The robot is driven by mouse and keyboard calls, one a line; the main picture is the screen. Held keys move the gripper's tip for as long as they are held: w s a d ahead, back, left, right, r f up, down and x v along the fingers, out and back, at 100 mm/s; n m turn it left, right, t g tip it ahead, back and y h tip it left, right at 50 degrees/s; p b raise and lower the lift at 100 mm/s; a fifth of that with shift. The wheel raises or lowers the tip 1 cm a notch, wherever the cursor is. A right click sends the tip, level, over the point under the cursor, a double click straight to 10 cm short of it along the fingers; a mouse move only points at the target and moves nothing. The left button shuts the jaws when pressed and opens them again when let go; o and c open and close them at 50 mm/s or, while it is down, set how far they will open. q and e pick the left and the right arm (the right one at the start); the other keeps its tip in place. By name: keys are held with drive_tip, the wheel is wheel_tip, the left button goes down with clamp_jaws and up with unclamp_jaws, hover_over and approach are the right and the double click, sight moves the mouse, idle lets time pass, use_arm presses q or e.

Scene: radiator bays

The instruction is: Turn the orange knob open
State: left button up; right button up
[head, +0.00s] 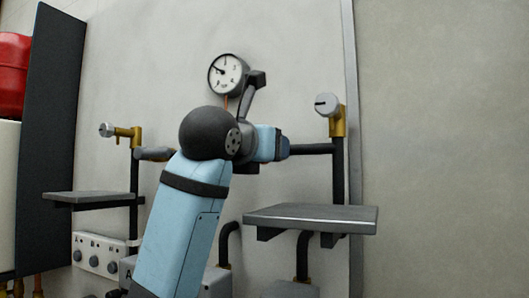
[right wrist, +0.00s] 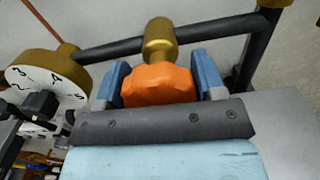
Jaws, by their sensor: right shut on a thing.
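The orange knob (right wrist: 158,86) sits on a brass valve body (right wrist: 159,40) on a dark pipe in the right wrist view. My right gripper (right wrist: 159,66) is shut on the knob, with one blue finger on each side of it. How far the knob is turned cannot be told. My left gripper is in neither view.
A round white gauge (head: 228,75) hangs on the wall above my wrist. Grey shelves stand at the left (head: 90,198) and right (head: 310,217). Brass valves with pale round handles stand at the left (head: 125,131) and right (head: 337,118). The wall at far right is bare.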

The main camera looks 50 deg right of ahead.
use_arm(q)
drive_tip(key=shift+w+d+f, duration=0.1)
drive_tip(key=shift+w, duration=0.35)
use_arm(e)
drive_tip(key=shift+n, duration=1.1)
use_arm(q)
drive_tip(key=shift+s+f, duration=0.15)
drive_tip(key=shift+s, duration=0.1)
use_arm(e)
drive_tip(key=o, duration=0.9)
use_arm(q)
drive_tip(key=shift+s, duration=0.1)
drive_tip(key=shift+b, duration=0.3)
use_arm(e)
drive_tip(key=shift+a, duration=0.1)
drive_tip(key=shift+a+f, duration=0.1)
drive_tip(key=shift+a, duration=0.15)
use_arm(q)
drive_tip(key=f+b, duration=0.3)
drive_tip(key=b, duration=0.1)
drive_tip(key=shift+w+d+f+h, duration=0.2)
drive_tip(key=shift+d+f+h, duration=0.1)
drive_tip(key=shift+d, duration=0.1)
use_arm(e)
drive_tip(key=v, duration=1.3)
drive_tip(key=shift+s+a, duration=0.1)
drive_tip(key=shift+s, duration=0.05)
